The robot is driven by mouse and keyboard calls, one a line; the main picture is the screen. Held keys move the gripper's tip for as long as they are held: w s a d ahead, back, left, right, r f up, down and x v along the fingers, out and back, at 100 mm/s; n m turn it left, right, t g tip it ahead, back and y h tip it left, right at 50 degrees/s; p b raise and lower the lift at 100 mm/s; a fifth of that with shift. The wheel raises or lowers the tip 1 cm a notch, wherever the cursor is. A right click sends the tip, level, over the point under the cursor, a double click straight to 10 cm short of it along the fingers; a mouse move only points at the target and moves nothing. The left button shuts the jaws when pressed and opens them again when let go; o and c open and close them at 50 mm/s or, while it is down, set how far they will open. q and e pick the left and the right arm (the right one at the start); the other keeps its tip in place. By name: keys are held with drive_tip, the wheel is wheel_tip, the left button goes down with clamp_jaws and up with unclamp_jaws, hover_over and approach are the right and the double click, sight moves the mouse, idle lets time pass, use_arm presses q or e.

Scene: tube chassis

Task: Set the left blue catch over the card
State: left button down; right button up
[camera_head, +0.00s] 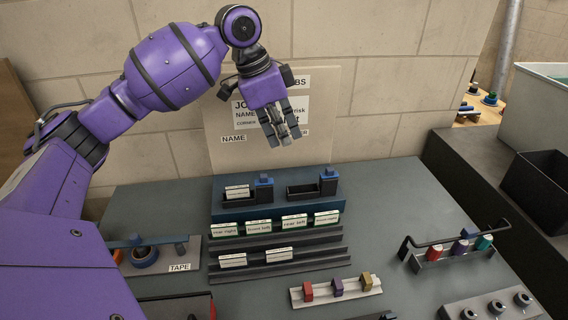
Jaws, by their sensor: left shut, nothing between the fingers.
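The left blue catch (264,180) tops a dark post at the right end of the left black tray on the blue stand (278,214). A white printed card (237,191) stands in that tray, left of the catch. The catch appears to be beside the card, not over it. A second blue catch (328,173) tops the post of the right tray, where no card shows. My left gripper (283,140) is shut and empty, pointing down in front of the wall board, above the stand in the picture. My right gripper is out of view.
Racks below the stand hold several labelled cards (258,227). A white rail (336,292) with coloured clips lies in front. A blue tape roll (145,256) is at left; a handled rack of tubes (460,248) is at right. The grey tabletop (385,215) is clear right of the stand.

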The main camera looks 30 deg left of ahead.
sight(264, 179)
use_arm(q)
wheel_tip(264, 179, down, 10)
drive_tip(key=shift+a+r+p, duration=0.25)
drive_tip(key=shift+p, duration=0.05)
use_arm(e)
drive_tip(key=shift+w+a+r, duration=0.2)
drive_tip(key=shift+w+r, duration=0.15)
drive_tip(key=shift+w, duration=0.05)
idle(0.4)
